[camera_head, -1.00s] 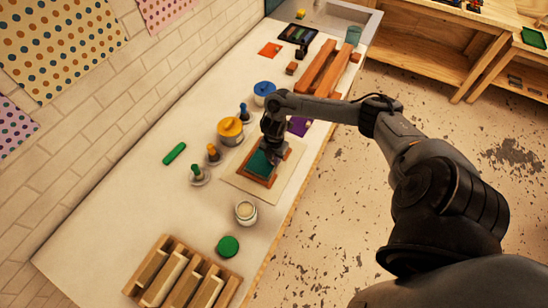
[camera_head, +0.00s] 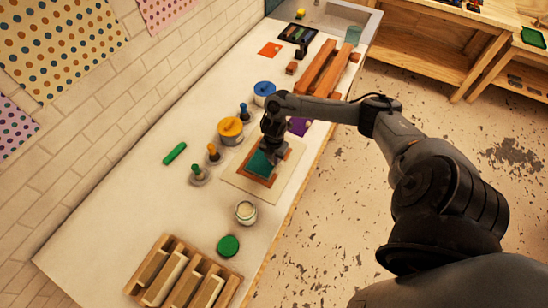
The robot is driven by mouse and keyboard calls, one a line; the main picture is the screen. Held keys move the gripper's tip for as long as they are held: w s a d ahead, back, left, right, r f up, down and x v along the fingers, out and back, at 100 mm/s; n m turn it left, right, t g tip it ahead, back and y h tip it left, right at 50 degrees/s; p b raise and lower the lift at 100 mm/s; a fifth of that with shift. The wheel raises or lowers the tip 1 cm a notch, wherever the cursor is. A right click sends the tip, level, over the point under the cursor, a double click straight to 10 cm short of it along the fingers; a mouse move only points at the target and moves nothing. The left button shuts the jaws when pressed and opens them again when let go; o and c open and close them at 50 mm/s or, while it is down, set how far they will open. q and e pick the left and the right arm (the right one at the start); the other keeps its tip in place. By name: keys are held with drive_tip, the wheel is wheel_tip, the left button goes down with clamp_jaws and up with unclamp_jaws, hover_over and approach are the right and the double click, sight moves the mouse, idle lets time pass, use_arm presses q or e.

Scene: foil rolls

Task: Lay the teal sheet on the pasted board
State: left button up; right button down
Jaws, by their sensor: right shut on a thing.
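The teal sheet (camera_head: 260,164) lies over the reddish-brown board (camera_head: 248,177), which sits on a cream mat (camera_head: 237,181) on the white table. My right gripper (camera_head: 277,152) is at the sheet's upper right side, pointing down and shut on the sheet. The gripper and wrist hide the sheet's far part, so I cannot tell whether the sheet touches the board all over. My left gripper is not in view.
An open jar (camera_head: 246,212) and a green lid (camera_head: 228,246) stand in front. A wooden rack (camera_head: 170,273) is at the front edge. A yellow pot (camera_head: 230,130), a blue pot (camera_head: 263,92) and stamps stand behind.

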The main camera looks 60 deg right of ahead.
drive_tip(key=c, duration=1.5)
unclamp_jaws()
drive_tip(key=o, duration=0.8)
drive_tip(key=shift+r, duration=0.1)
drive_tip(key=shift+r+p, duration=0.3)
drive_tip(key=shift+p, duration=0.1)
wheel_tip(320, 180, up, 4)
drive_tip(key=p, duration=0.3)
drive_tip(key=shift+f, duration=0.25)
drive_tip(key=shift+r+p, duration=1.4)
drive_tip(key=shift+p, duration=0.2)
